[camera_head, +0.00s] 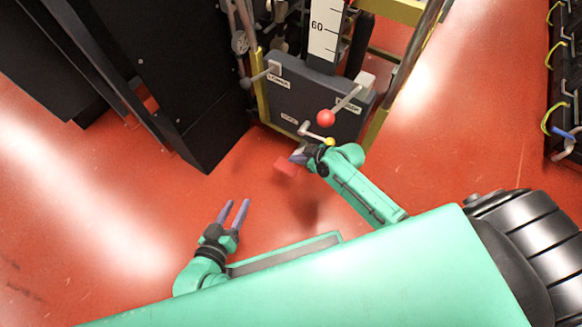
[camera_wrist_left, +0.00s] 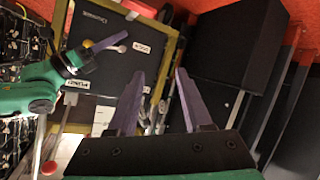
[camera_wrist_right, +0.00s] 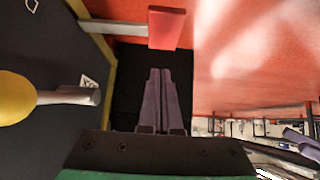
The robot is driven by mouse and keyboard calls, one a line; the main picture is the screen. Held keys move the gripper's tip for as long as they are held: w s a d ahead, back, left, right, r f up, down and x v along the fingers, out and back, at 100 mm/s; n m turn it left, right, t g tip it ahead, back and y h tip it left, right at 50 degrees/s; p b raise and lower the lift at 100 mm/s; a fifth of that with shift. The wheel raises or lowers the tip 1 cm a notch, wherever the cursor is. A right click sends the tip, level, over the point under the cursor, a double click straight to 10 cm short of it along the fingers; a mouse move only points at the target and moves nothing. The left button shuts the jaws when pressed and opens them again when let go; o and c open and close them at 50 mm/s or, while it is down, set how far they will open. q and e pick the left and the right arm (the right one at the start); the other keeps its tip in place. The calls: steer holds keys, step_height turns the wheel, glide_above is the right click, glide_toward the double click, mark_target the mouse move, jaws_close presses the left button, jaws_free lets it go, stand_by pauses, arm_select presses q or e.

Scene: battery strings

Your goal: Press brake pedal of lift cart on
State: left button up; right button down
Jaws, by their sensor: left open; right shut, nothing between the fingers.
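The lift cart's dark front panel (camera_head: 292,95) stands at the top centre of the head view. A flat red pedal (camera_head: 285,168) sticks out low in front of it. The pedal also shows in the right wrist view (camera_wrist_right: 170,28) on a grey bar, beyond the fingertips. My right gripper (camera_head: 296,157) is shut and empty, close above the pedal in the head view; whether it touches cannot be told. In the right wrist view its fingers (camera_wrist_right: 160,72) point toward the pedal with a visible gap in the picture. My left gripper (camera_head: 237,202) is open and empty over the floor.
A lever with a red ball (camera_head: 326,118) and one with a yellow ball (camera_head: 330,142) project from the panel near my right wrist. A black cabinet (camera_head: 170,80) stands left of the cart. Battery racks (camera_head: 566,90) stand at the far right. Red floor (camera_head: 100,200) is clear at left.

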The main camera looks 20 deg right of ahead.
mark_target(285, 165)
steer(key=f, duration=0.1)
steer(key=w+a+f+b, duration=0.1)
steer(key=f+b, duration=0.1)
steer(key=f, duration=0.1)
steer(key=shift+w+a, duration=0.15)
steer(key=shift+w, duration=0.15)
steer(key=shift+f+b, duration=0.65)
steer(key=shift+f, duration=0.3)
arm_select(q)
steer(key=w+t, duration=0.2)
steer(key=w, duration=0.1)
steer(key=w+t, duration=0.1)
steer(key=shift+w+a+r, duration=0.1)
steer(key=shift+w+r, duration=0.2)
steer(key=shift+r, duration=0.05)
arm_select(e)
steer(key=shift+f, duration=0.15)
